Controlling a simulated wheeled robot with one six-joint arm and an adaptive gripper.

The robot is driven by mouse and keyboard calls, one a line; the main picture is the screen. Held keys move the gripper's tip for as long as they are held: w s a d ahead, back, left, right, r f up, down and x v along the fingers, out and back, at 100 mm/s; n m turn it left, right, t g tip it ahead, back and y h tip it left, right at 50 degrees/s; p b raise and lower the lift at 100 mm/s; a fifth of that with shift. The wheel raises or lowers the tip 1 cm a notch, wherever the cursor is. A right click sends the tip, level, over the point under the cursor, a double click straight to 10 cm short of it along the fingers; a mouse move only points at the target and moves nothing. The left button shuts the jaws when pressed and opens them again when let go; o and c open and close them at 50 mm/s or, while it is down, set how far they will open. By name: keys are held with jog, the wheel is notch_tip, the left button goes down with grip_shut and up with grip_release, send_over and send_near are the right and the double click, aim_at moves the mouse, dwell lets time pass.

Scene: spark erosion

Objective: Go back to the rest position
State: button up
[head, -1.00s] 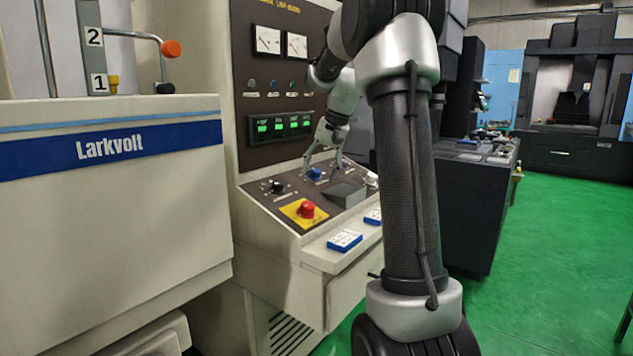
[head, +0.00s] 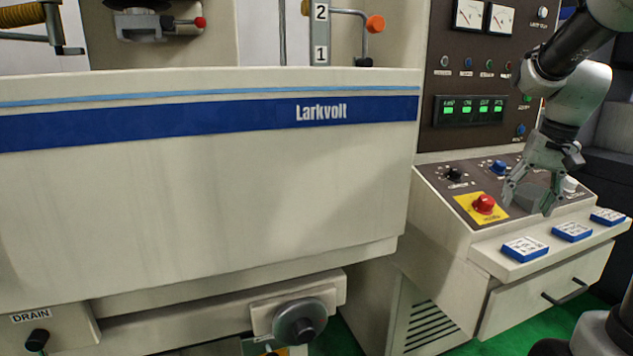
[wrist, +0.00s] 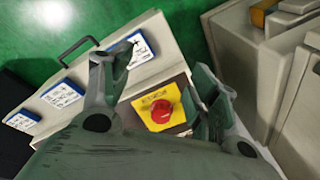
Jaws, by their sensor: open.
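My gripper (head: 530,198) is open and empty. In the head view it hangs fingers-down over the sloped control panel (head: 437,180), to the right of the red stop button (head: 484,203) on its yellow plate. In the wrist view my gripper (wrist: 168,85) has its fingers spread, with the red button (wrist: 160,111) showing between them. I cannot tell the exact height of the fingertips above the panel, but the fingers hold nothing.
Blue-edged cards (head: 525,248) lie on the ledge below the panel. A drawer with a black handle (head: 565,292) is under it. The Larkvolt tank (head: 220,200) fills the left. A tank-side knob (head: 300,322) sticks out low. Green floor (wrist: 45,30) shows beyond the ledge.

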jog(key=s+a+n+t, duration=0.1)
jog(key=s+a, duration=0.3)
jog(key=s, duration=0.5)
jog(key=s+a+n+t, duration=0.1)
jog(key=s+a+n, duration=0.3)
jog(key=s, duration=0.5)
jog(key=shift+a+r+t+h, duration=0.2)
jog(key=shift+a+t+h, duration=0.2)
jog(key=shift+a, duration=0.3)
jog(key=shift+d, duration=0.1)
